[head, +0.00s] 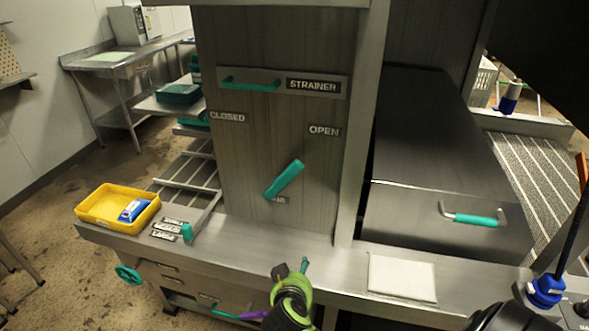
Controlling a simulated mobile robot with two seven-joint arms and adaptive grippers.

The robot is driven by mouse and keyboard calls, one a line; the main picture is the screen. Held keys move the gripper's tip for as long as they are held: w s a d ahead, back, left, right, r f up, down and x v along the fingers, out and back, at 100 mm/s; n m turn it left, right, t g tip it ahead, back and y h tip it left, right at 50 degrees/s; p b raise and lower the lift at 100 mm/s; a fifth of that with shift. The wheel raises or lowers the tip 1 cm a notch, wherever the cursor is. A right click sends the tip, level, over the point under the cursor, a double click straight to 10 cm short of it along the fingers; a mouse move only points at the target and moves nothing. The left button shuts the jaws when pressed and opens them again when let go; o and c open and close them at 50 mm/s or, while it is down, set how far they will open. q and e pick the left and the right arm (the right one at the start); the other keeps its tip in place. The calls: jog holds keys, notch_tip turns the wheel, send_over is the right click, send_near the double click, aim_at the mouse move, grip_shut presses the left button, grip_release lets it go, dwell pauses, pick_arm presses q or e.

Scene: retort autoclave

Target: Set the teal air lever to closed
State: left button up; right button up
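The teal air lever (284,180) is on the upright steel panel (240,165). It slants up and to the right from its pivot, with its free end toward the OPEN label (324,131). The CLOSED label (227,117) is up and to the left of it. The AIR label (281,200) at the pivot is partly hidden. A green and black gripper (291,270), seemingly my left one, is at the counter's front edge, below the lever and apart from it. Its finger spread is unclear. I cannot make out my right gripper.
A STRAINER handle (252,86) crosses the panel above. A yellow tray (117,208) with a blue-white packet stands left on the counter. A white pad (402,277) lies right of the gripper. A steel box (440,205) with a teal handle stands right. The space before the lever looks clear.

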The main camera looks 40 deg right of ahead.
jog(key=w+d+r+m+t+h, duration=0.25)
jog(key=w+r+m, duration=0.2)
jog(key=r, duration=0.35)
jog(key=m+t+h+p, duration=0.1)
jog(key=m+h, duration=0.3)
jog(key=m, duration=0.1)
send_near(293, 176)
jog(key=x, duration=0.4)
jog(key=shift+n, duration=0.25)
jog(key=p+x, duration=0.3)
jog(key=x, duration=0.3)
jog(key=shift+w+d+r, duration=0.1)
jog(key=shift+d+r, duration=0.05)
jog(key=shift+w+d+p, duration=0.15)
jog(key=shift+d+p, duration=0.05)
jog(key=shift+p, duration=0.1)
grip_shut()
